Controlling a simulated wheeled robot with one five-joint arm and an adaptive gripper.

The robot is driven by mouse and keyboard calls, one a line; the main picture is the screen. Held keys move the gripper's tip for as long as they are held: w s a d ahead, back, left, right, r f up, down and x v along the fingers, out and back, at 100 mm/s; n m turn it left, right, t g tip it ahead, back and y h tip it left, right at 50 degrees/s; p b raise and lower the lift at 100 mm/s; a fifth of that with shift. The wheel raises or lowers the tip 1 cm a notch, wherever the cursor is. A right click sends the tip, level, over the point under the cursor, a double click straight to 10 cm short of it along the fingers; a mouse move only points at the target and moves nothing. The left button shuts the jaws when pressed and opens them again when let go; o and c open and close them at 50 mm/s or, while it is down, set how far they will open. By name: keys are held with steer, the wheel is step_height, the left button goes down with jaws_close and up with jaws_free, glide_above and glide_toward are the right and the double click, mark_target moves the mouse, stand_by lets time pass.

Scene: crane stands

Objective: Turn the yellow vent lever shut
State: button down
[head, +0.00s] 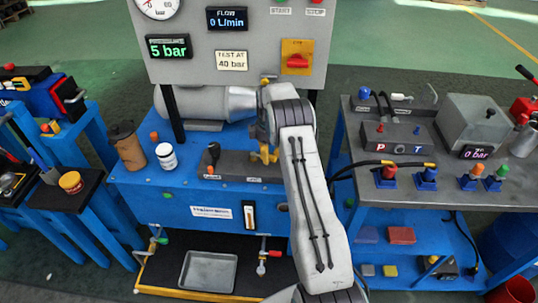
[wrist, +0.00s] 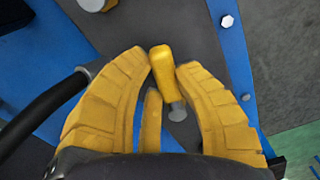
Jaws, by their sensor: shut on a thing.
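The yellow vent lever (wrist: 162,62) shows in the wrist view as a short rounded bar between my two yellow fingertips. A grey pin (wrist: 178,111) sits at its near end. My gripper (wrist: 163,62) is shut on the lever, one finger on each side. In the head view, my gripper (head: 264,156) is low over the grey block on the blue bench, and yellow parts show left of my arm. There I cannot tell finger from lever, and my arm hides part of the block.
A black-knobbed lever (head: 213,153) stands to the left on the same block. A white jar (head: 166,156) and a brown canister (head: 127,146) stand farther left. The gauge panel (head: 234,40) rises behind, its displays reading 5 bar and 0 L/min. A side bench (head: 440,185) stands right.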

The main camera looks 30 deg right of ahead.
steer(key=c, duration=0.9)
jaws_free()
steer(key=shift+r, duration=3.7)
